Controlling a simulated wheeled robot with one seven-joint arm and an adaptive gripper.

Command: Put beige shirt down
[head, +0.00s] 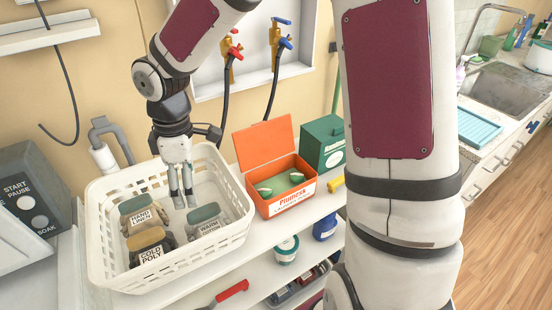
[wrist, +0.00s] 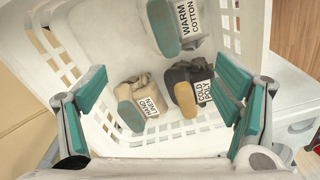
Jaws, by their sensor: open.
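A white slatted basket (head: 105,262) holds three labelled bundles. The beige bundle tagged "HAND LINEN" (head: 142,214), which looks like the beige shirt, lies at the left side; it also shows in the wrist view (wrist: 142,95). A dark bundle tagged "COLD POLY" (head: 152,246) lies at the front left, and a greyish one tagged "WARM COTTON" (head: 207,224) to the right. My gripper (head: 185,199) points down inside the basket, behind the bundles. In the wrist view my gripper (wrist: 163,108) has its teal fingers wide apart with nothing between them held; the bundles lie on the basket floor beyond.
An open orange box (head: 287,200) stands right of the basket, with a green box (head: 322,143) behind it. A grey control box (head: 35,190) is at the left. Taps (head: 232,55) with hoses hang on the wall behind. A lower shelf holds a white tub (head: 286,250).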

